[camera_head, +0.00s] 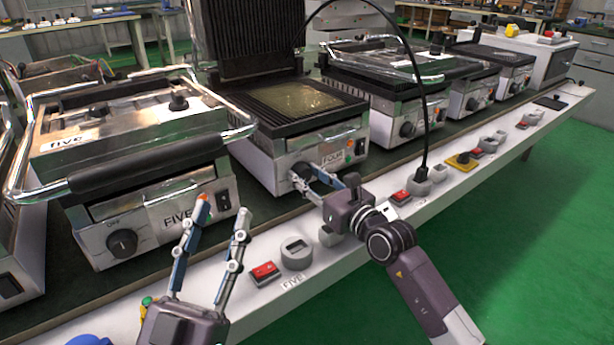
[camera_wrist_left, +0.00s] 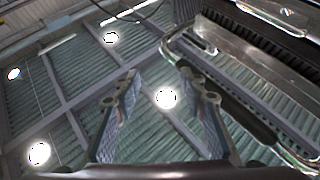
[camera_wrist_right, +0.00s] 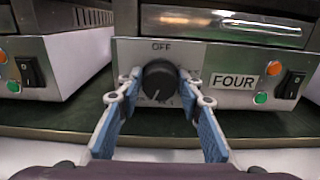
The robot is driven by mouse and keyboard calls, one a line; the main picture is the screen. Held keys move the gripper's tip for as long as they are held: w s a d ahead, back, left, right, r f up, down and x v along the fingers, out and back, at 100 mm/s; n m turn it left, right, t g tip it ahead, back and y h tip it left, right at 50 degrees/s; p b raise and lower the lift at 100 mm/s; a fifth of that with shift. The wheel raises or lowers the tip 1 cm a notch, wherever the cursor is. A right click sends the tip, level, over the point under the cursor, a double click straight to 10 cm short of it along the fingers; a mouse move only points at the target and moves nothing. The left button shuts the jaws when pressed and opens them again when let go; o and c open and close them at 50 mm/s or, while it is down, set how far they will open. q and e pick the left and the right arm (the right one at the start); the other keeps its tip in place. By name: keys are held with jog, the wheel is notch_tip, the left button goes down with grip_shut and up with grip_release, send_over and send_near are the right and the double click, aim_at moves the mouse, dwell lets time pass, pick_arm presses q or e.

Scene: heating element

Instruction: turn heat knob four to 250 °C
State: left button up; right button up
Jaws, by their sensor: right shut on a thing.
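Grill four (camera_head: 310,130) stands on the bench with its lid raised. A plate labelled FOUR (camera_wrist_right: 236,81) is on its front. Its black heat knob (camera_wrist_right: 160,82) shows in the right wrist view under the word OFF, with its white mark at the lower side. In the head view my gripper largely covers the knob. My right gripper (camera_head: 312,180) is shut on this knob, one finger on each side; it also shows in the right wrist view (camera_wrist_right: 158,88). My left gripper (camera_head: 222,205) is open and empty in front of grill five, fingers pointing up.
Grill five (camera_head: 130,160), with a black knob (camera_head: 123,243), stands closed at the left. More grills (camera_head: 405,85) stand at the back right. The white bench edge carries red switches (camera_head: 264,273) and sockets (camera_head: 296,254). A black cable (camera_head: 424,120) arches past my right arm. Green floor lies to the right.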

jog(key=shift+m+p, duration=0.7)
jog(key=shift+p, duration=0.3)
pick_arm(q)
jog(key=w+f+g+y, duration=0.1)
jog(key=w+f+g, duration=0.2)
jog(key=f, duration=0.7)
jog(key=shift+w+a+g+y, duration=0.15)
jog(key=shift+a+g+y, duration=0.2)
jog(key=shift+g, duration=0.85)
jog(key=shift+d, duration=0.1)
pick_arm(e)
jog(key=o, duration=1.1)
jog(key=shift+o, duration=0.2)
jog(key=v, duration=1.2)
